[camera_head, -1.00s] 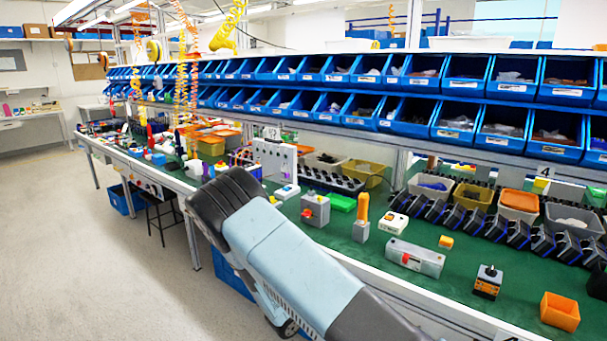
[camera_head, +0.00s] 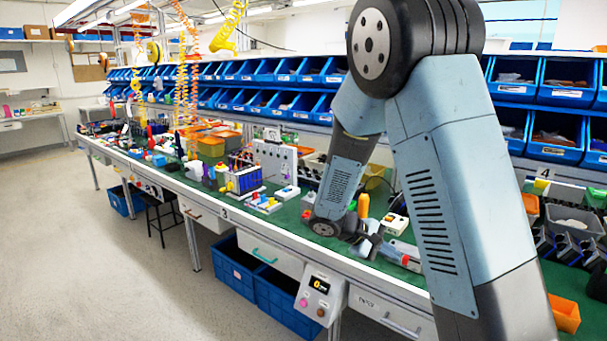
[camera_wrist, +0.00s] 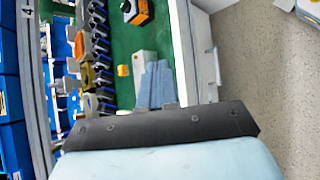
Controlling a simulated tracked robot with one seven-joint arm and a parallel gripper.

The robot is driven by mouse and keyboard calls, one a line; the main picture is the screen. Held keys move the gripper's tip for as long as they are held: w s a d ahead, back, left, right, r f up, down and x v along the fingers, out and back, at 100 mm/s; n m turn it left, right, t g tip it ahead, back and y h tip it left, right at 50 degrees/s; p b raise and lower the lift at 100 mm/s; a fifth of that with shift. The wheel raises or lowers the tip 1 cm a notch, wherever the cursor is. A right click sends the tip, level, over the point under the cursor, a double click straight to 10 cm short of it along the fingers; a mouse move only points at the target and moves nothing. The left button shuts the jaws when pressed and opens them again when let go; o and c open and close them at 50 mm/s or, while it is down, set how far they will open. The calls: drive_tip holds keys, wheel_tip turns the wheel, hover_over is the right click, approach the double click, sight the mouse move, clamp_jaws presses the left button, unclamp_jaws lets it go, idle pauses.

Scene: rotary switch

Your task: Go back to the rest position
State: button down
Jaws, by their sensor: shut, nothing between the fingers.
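My gripper (camera_head: 368,246) is over the green bench top, near its front edge, in the head view, with my raised arm behind and to the right of it. In the wrist view its grey-blue fingers (camera_wrist: 156,84) are together, with nothing between them. A small orange and black box with a dark knob (camera_wrist: 138,11), which looks like the rotary switch, stands on the green surface at the top of the wrist view, apart from the fingers. My arm hides it in the head view.
A grey box with a red part (camera_head: 405,256) is close to the right of my gripper. An orange handle (camera_head: 363,205) stands just behind. An orange bin (camera_head: 565,313) is at the right. Blue bins (camera_head: 560,80) line the shelves. The floor (camera_head: 110,270) is open at left.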

drive_tip(key=s+d+r+m+t+y, duration=0.1)
drive_tip(key=s+r+m+t+y, duration=0.4)
drive_tip(key=s+r+y, duration=0.6)
drive_tip(key=s+r+m, duration=0.2)
drive_tip(key=s+r, duration=0.7)
drive_tip(key=s, duration=0.3)
drive_tip(key=shift+s+r+m, duration=0.2)
drive_tip(key=shift+r+m, duration=0.15)
drive_tip(key=shift+m, duration=0.05)
